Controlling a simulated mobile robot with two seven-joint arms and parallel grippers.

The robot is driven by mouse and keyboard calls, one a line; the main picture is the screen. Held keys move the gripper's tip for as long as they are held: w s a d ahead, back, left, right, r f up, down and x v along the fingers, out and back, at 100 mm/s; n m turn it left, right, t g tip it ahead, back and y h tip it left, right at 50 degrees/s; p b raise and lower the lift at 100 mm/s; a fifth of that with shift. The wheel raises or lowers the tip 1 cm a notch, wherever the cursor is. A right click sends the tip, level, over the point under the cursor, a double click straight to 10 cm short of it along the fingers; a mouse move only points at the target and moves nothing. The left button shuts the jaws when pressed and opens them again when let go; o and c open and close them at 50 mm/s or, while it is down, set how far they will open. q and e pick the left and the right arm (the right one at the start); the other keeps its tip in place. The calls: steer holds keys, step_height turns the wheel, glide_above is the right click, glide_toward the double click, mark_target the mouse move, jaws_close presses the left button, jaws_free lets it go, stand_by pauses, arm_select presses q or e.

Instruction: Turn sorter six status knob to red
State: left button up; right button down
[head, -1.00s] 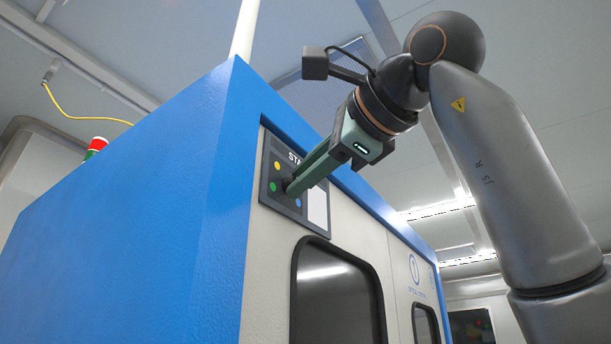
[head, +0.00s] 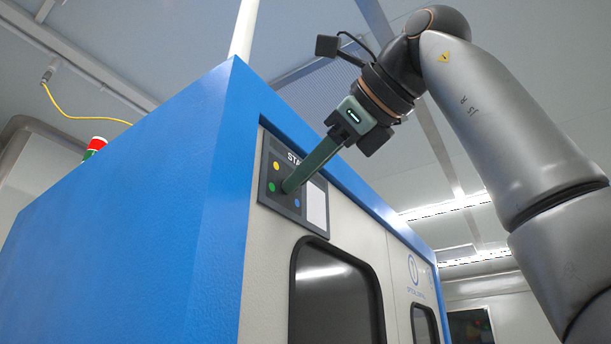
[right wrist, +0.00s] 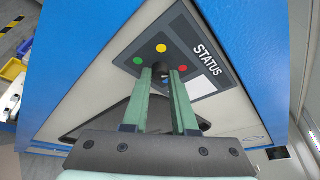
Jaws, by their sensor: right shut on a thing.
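The dark STATUS panel (head: 268,199) is on the upper front face of the blue and white sorter (head: 115,205). In the right wrist view, yellow (right wrist: 161,48), green (right wrist: 138,61) and red (right wrist: 182,69) dots surround the black status knob (right wrist: 160,67); a blue dot is partly hidden by the fingers. My right gripper (head: 288,187) is shut on the knob, its green fingers on either side of it. Which dot the knob points to cannot be told. My left gripper is not in view.
A dark window (head: 335,295) lies below the panel. A white label (head: 316,206) is beside the dots. A red, white and green lamp (head: 95,147) shows behind the sorter. The space before the panel is free except for my right arm.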

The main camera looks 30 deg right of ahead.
steer(key=shift+r, duration=0.1)
stand_by(0.5)
steer(key=c, duration=0.7)
jaws_free()
